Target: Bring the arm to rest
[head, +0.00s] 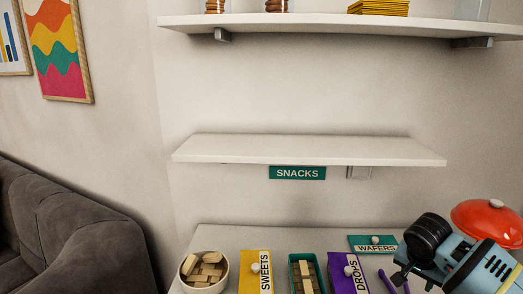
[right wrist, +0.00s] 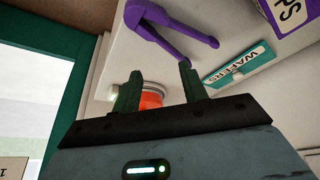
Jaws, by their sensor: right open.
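My right arm (head: 455,262) shows at the lower right of the head view, blue-grey with black parts, over the right end of the counter. In the right wrist view my right gripper (right wrist: 160,78) is open. Its two dark green fingers stand apart, with nothing held between them. A red-orange round thing (right wrist: 152,98) shows behind the fingers; I cannot tell how far off it is. My left gripper is not in view.
The counter (head: 222,236) holds a bowl of blocks (head: 204,270), a SWEETS box (head: 254,272), a green tray (head: 305,272), a DROPS box (head: 346,272), a WAFERS sign (head: 372,244) and a purple tool (right wrist: 172,22). A red dome (head: 487,216) is beside my arm. The SNACKS shelf (head: 305,150) is bare.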

